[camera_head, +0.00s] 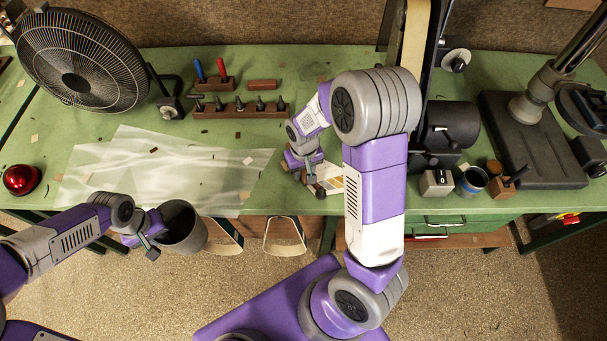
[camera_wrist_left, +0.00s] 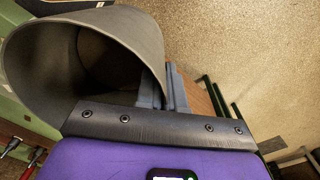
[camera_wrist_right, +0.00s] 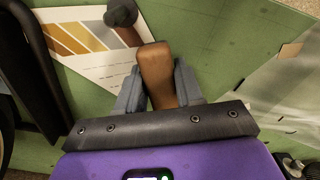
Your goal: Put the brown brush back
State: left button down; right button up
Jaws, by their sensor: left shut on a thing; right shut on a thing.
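My right gripper (camera_head: 308,178) is low over the bench, beside a white card. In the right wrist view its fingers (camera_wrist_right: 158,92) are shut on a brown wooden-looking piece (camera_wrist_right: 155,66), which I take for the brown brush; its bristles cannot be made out. A dark round knob on a brown stem (camera_wrist_right: 122,14) lies just beyond it, over the card. My left gripper (camera_head: 150,246) is at the bench's front edge, shut on the wall of a grey bin (camera_head: 186,234). The bin also shows in the left wrist view (camera_wrist_left: 120,35), its mouth open and its inside dark.
The card (camera_wrist_right: 85,42) has coloured stripes. A brown rack (camera_head: 240,112) of several dark-tipped tools stands behind. A translucent sheet (camera_head: 150,175) covers the bench at left, near a red dome (camera_head: 21,179) and a fan (camera_head: 80,62). A blue-banded cup (camera_head: 471,181) and small blocks stand at right.

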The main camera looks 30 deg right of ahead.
pick_arm(q)
jog(key=shift+w+f, duration=0.1)
jog(key=shift+f, duration=0.1)
pick_arm(e)
notch_tip(320, 180, down, 2)
jog(key=shift+w+f, duration=0.1)
pick_arm(q)
jog(key=shift+f+b, duration=0.2)
jog(key=shift+b, duration=0.1)
pick_arm(e)
jog(key=shift+f, duration=0.2)
jog(key=o, duration=1)
pick_arm(q)
jog(key=shift+r, duration=0.1)
pick_arm(e)
jog(key=shift+o, duration=0.2)
jog(key=shift+r, duration=0.15)
pick_arm(q)
jog(key=shift+r+p, duration=0.2)
jog(key=shift+p, duration=0.1)
pick_arm(e)
jog(key=shift+r, duration=0.35)
pick_arm(q)
notch_tip(320, 180, up, 2)
jog(key=shift+p, duration=1)
pick_arm(e)
notch_tip(320, 180, up, 12)
jog(key=shift+f, duration=0.25)
